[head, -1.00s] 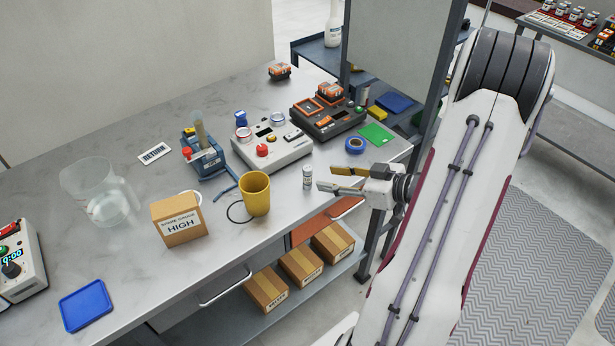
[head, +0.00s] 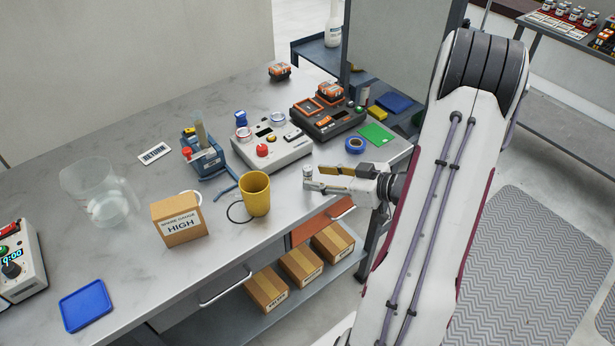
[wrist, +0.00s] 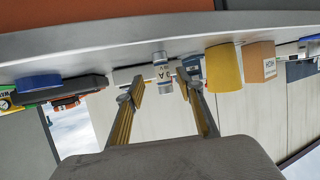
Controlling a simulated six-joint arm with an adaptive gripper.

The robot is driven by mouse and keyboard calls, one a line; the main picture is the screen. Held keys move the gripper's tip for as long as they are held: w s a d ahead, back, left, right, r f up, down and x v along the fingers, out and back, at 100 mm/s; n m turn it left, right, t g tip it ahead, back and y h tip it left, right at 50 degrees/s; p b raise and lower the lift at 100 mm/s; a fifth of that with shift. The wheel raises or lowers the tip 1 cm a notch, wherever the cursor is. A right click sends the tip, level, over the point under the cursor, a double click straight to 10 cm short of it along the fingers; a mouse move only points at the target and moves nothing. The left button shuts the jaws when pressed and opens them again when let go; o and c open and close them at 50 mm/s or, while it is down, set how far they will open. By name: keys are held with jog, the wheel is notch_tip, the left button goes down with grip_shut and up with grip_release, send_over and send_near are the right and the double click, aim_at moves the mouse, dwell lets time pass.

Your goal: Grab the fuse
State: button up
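The fuse (head: 307,173) is a small upright cylinder with metal ends and a white label, standing near the front edge of the bench. In the wrist view the fuse (wrist: 163,72) shows "3 A" upside down. My gripper (head: 312,178) is open, coming in from the right, with its fingertips at the fuse.
A yellow mug (head: 255,194) stands left of the fuse, with a brown box (head: 178,220) beyond it. A grey device with a red button (head: 270,147) and blue tape (head: 355,145) lie behind. The bench's front edge runs just below my gripper. The bench around the fuse is clear.

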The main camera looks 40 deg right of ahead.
aim_at(308, 177)
jog(key=x, duration=0.2)
jog(key=shift+w+a+f, duration=0.1)
jog(key=shift+w+a, duration=0.1)
jog(key=shift+a, duration=0.15)
jog(key=shift+x, duration=0.75)
grip_shut()
